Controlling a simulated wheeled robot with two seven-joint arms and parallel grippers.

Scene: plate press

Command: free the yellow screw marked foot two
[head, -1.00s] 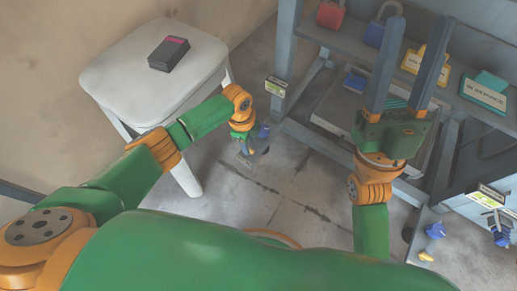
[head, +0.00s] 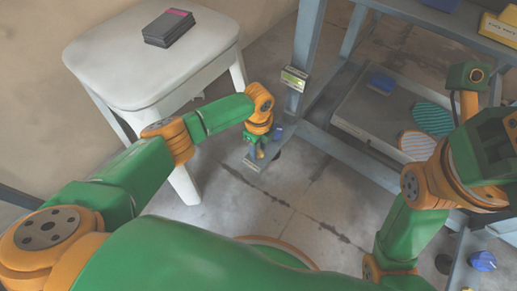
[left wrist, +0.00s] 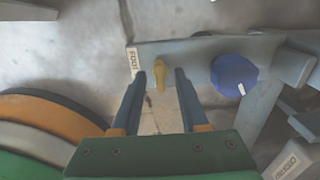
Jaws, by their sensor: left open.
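The yellow screw (left wrist: 159,76) stands on a grey foot plate (left wrist: 195,52) in the left wrist view. A white label (left wrist: 133,61) beside it reads "FOOT"; its number is not legible. A round blue knob (left wrist: 234,75) sits to the right on the same plate. My left gripper (left wrist: 161,78) is open, with its two fingertips on either side of the yellow screw; I cannot tell whether they touch it. In the head view my left gripper (head: 257,148) is low at the foot of the frame's post. My right gripper's body (head: 492,145) is at the right edge, its fingers not visible.
The grey frame (head: 308,45) rises just behind the foot. A second blue knob (head: 483,261) is low at the right. Floor (head: 310,205) between the arms is clear.

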